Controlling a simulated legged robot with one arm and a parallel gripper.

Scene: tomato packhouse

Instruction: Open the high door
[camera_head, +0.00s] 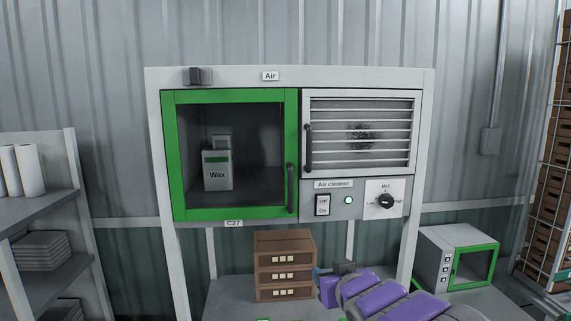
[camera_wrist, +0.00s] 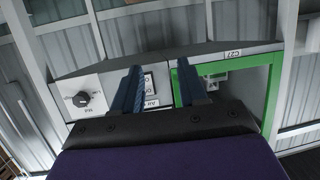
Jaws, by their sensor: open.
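A green-framed glass door (camera_head: 235,213) closes the left side of a raised white cabinet (camera_head: 153,150). It looks shut, with a dark vertical handle (camera_head: 290,188) on its right edge. A Wax carton (camera_head: 217,172) shows behind the glass. In the wrist view, which is upside down, part of the green frame (camera_wrist: 273,95) shows beyond the fingers. My gripper (camera_wrist: 157,82) is open with nothing between its blue fingers. In the head view my purple arm reaches in from the lower right, below the cabinet; the fingers are small and partly hidden there.
A louvred panel (camera_head: 360,104) with its own handle is right of the green door. Below it are an air cleaner switch (camera_head: 322,205) and a knob (camera_head: 386,201). Brown drawers (camera_head: 284,265) and a small green-doored oven (camera_head: 459,257) stand below. Shelves (camera_head: 40,205) are at left.

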